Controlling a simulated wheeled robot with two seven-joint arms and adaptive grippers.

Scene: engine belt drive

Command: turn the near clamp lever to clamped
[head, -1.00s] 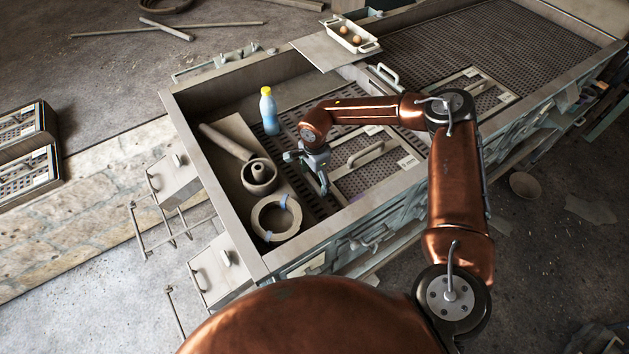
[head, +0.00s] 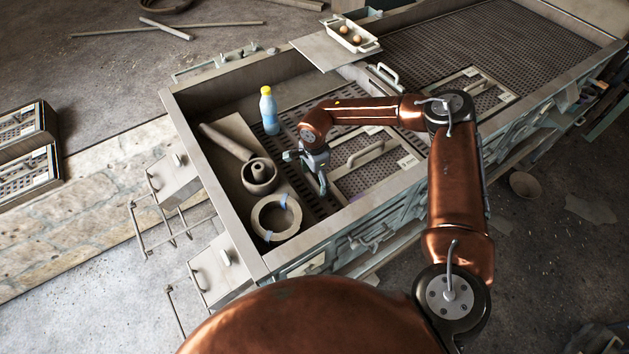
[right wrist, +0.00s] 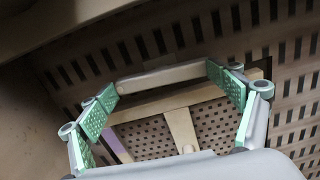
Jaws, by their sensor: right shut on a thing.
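My right gripper (head: 316,178) is low inside the grey tray, right of the pulley and ring. In the right wrist view its two green-padded fingers (right wrist: 165,88) stand wide apart. A pale bar (right wrist: 165,76), which I take as the near clamp lever, spans between the pads, and the gripper is shut on it. In the head view the gripper hides the lever, so its angle cannot be told there. A slotted plate (right wrist: 195,125) with a pale frame lies behind the bar. My left gripper is not in view.
The tray's near wall (head: 335,222) rises close by.

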